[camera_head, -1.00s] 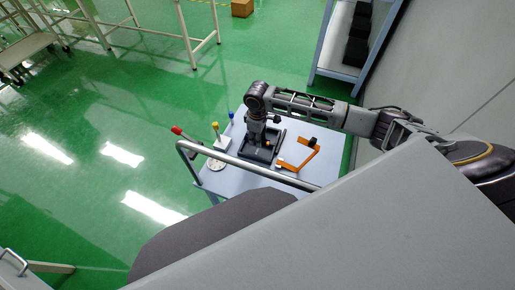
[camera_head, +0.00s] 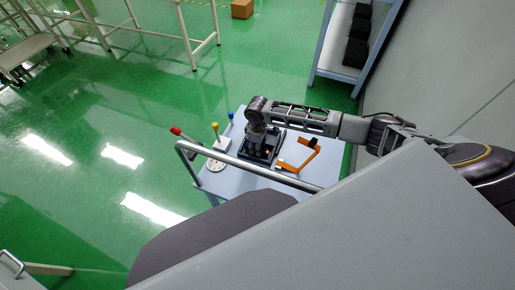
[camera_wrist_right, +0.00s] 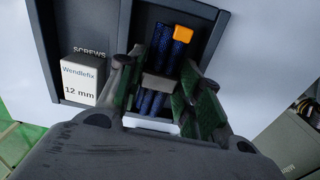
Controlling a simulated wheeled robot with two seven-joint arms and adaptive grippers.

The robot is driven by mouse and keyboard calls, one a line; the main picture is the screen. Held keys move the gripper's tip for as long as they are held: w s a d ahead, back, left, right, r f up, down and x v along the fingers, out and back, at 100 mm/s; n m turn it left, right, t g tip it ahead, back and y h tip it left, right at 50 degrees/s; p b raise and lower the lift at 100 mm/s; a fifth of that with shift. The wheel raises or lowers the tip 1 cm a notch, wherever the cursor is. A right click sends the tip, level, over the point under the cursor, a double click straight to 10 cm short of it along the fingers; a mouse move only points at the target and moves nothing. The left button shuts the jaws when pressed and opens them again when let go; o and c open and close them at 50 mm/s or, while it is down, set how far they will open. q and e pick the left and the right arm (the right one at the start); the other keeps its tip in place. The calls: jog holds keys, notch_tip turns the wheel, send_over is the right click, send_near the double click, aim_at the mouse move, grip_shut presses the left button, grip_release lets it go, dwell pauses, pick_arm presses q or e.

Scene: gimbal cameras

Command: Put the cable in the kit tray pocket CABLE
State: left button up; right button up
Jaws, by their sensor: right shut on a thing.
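My right gripper (camera_wrist_right: 155,75) is shut on the cable (camera_wrist_right: 185,62), a dark blue bundle with an orange end (camera_wrist_right: 182,33) and a grey band round its middle. The bundle lies between the fingers. It appears within or just over a dark pocket of the kit tray (camera_wrist_right: 214,35); its exact height above the floor is unclear. This pocket's label is not readable here. In the head view the gripper (camera_head: 256,148) is over the dark tray (camera_head: 279,137) on the small table, and the cable is hidden. My left gripper is not in view.
A white screw box (camera_wrist_right: 80,80) fills the neighbouring pocket marked SCREWS. An orange angled item (camera_head: 302,160) lies right of the tray. Red, yellow (camera_head: 214,127) and blue-topped items stand at the left. A metal handrail (camera_head: 235,163) crosses the table's near side.

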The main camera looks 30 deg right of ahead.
jog(key=shift+f, duration=0.55)
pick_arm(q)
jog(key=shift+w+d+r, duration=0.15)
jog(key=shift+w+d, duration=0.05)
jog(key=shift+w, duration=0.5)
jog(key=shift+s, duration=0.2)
pick_arm(e)
jog(key=shift+f, duration=0.1)
jog(key=o, duration=0.7)
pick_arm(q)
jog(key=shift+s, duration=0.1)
pick_arm(e)
jog(key=shift+o, duration=0.2)
